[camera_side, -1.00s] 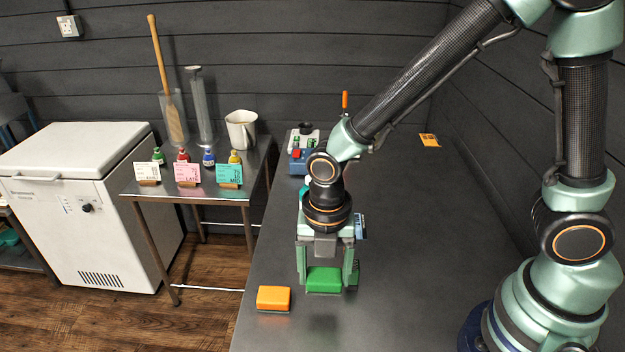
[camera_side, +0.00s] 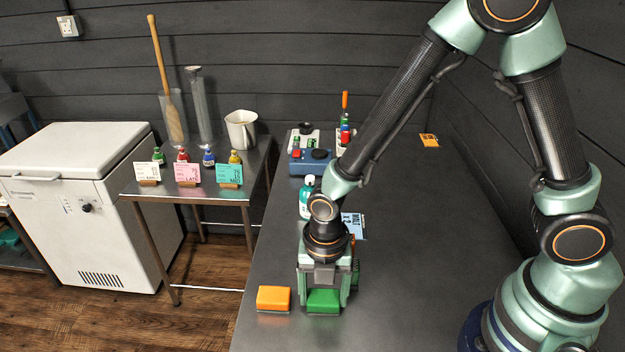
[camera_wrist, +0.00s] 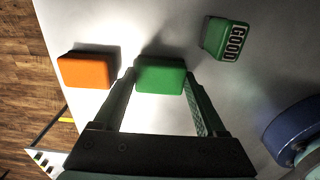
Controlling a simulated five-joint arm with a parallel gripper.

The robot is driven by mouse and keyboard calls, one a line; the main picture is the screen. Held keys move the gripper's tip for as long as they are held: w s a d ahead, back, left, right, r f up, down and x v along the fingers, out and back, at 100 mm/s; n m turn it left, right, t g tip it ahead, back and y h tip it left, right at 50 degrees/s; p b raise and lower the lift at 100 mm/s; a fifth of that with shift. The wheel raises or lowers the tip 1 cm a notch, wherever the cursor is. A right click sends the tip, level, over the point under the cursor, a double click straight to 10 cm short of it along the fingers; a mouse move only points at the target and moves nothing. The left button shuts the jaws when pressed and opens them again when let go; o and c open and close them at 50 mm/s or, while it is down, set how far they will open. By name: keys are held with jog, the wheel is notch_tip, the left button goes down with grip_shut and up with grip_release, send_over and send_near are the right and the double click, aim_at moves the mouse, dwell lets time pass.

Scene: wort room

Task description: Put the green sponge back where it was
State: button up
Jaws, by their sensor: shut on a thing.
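The green sponge (camera_side: 323,301) is between the fingers of my gripper (camera_side: 324,298), low at the counter's front, just right of the orange sponge (camera_side: 273,298). In the wrist view, the green sponge (camera_wrist: 160,75) sits between my two fingertips (camera_wrist: 158,76), with the orange sponge (camera_wrist: 86,71) to its left and a gap between them. My gripper is shut on the green sponge. I cannot tell for certain whether its underside touches the counter.
A green block marked GOOD (camera_wrist: 226,39) lies right of the green sponge in the wrist view. A teal bottle (camera_side: 306,198) and a blue-and-white card (camera_side: 354,226) stand behind my gripper. The counter (camera_side: 420,250) is clear to the right.

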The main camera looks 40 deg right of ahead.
aim_at(323, 296)
jog(key=o, duration=1.1)
jog(key=shift+o, duration=0.2)
notch_tip(323, 296, up, 12)
jog(key=f, duration=0.1)
jog(key=d+r+m+t, duration=0.2)
jog(key=d+r+m, duration=0.4)
jog(key=m, duration=0.7)
jog(key=d+r+m+t, duration=0.3)
jog(key=d+r+m, duration=0.4)
jog(key=m, duration=0.7)
jog(key=shift+s+d+t, duration=0.25)
jog(key=shift+d+t, duration=0.05)
jog(key=shift+d, duration=1)
jog(key=shift+r, duration=0.1)
